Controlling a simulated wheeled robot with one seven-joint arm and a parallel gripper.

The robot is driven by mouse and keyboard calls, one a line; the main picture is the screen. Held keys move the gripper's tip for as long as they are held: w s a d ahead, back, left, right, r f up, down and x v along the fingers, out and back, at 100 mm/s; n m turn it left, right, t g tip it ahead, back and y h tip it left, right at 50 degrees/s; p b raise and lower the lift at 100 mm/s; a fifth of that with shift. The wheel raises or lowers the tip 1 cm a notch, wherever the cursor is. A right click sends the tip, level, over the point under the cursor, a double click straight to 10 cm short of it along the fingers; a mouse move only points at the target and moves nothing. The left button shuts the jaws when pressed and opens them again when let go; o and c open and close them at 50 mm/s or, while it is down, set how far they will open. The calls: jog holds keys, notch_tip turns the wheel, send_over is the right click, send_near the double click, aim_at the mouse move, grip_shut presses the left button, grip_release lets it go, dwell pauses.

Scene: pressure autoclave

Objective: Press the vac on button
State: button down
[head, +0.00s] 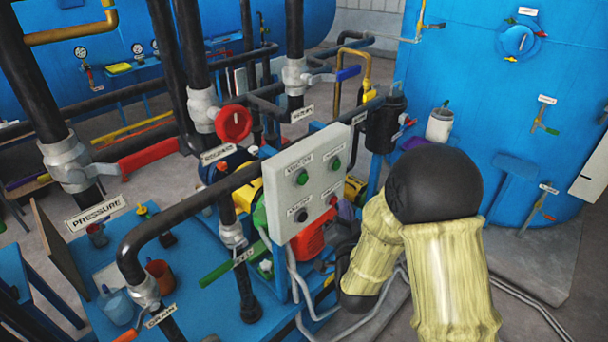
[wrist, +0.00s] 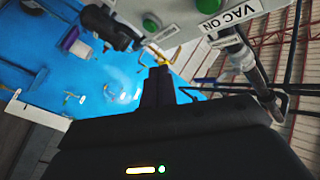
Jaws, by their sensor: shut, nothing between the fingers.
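The grey control box (head: 305,185) stands in the middle of the head view. Its face carries two green buttons, left (head: 303,177) and right (head: 336,164), with a black and a red one below. Their labels are too small to read there. In the wrist view the VAC ON label (wrist: 225,20) is readable, with a green button (wrist: 207,4) beside it, cut by the top edge. Another green button (wrist: 151,22) lies to its left. My gripper (wrist: 160,72) is shut and empty, apart from the box face. In the head view my arm hides it.
A red wheel (head: 233,123) is behind. The large blue vessel (head: 540,90) stands at the right. Floor is open beside it.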

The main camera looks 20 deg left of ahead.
aim_at(303, 179)
jog(key=shift+s+a+r+t, duration=0.35)
jog(key=shift+a+r+t, duration=0.05)
jog(key=shift+a, duration=0.05)
jog(key=w+a+p, duration=0.1)
jog(key=w+a, duration=0.2)
jog(key=a, duration=0.5)
jog(key=shift+w+p, duration=0.25)
jog(key=shift+p, duration=0.15)
jog(key=shift+a, duration=0.15)
dwell(1.7)
jog(key=shift+w+a+b, duration=0.1)
jog(key=shift+a+b, duration=0.2)
jog(key=shift+b, duration=0.15)
